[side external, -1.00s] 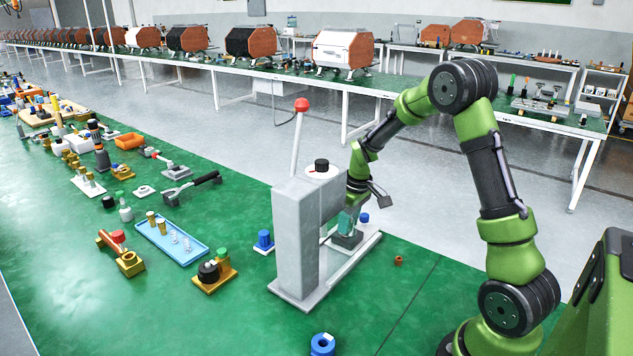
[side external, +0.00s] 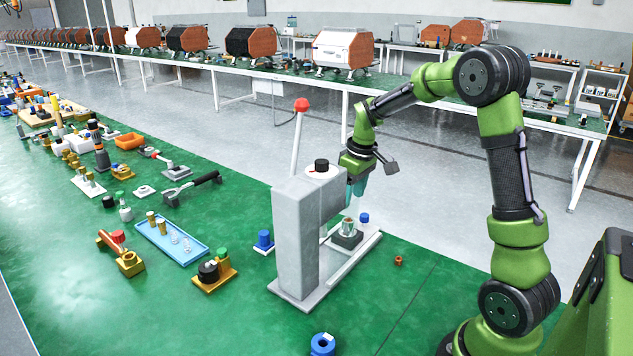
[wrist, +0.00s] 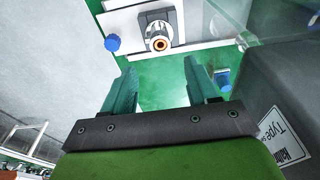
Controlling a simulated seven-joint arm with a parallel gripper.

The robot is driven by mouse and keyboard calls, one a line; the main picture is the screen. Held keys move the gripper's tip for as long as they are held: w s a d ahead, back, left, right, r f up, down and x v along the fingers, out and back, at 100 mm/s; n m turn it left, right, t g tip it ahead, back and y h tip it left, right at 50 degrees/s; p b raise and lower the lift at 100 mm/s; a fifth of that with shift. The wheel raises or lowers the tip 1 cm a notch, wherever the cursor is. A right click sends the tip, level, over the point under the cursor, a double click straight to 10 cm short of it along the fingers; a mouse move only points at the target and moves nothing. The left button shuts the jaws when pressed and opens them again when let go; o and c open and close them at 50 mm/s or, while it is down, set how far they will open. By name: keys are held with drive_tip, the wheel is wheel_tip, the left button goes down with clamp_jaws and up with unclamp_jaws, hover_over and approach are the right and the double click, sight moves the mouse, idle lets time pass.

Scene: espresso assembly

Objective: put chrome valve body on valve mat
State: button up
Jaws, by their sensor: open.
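The chrome valve body (side external: 347,227) is a small shiny cylinder on the dark valve mat (side external: 342,242), beside the grey press. It appears upright. In the wrist view the chrome valve body (wrist: 157,36) shows end-on with an orange-brown ring, beyond the fingertips. My gripper (side external: 356,192) is above the mat and beside the press head, with clear space between its teal fingers and the valve body. In the wrist view my gripper (wrist: 160,72) is open with nothing between its fingers.
The grey press (side external: 297,235) with a red-knobbed lever stands close on the left of my gripper. A blue-capped part (side external: 364,218) is just behind the mat. A small orange-brown ring (side external: 398,260) lies on green table to the right. The front right table is mostly clear.

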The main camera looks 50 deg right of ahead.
wheel_tip(320, 180, up, 8)
drive_tip(key=s, duration=0.1)
drive_tip(key=shift+r, duration=0.15)
drive_tip(key=shift+s, duration=0.1)
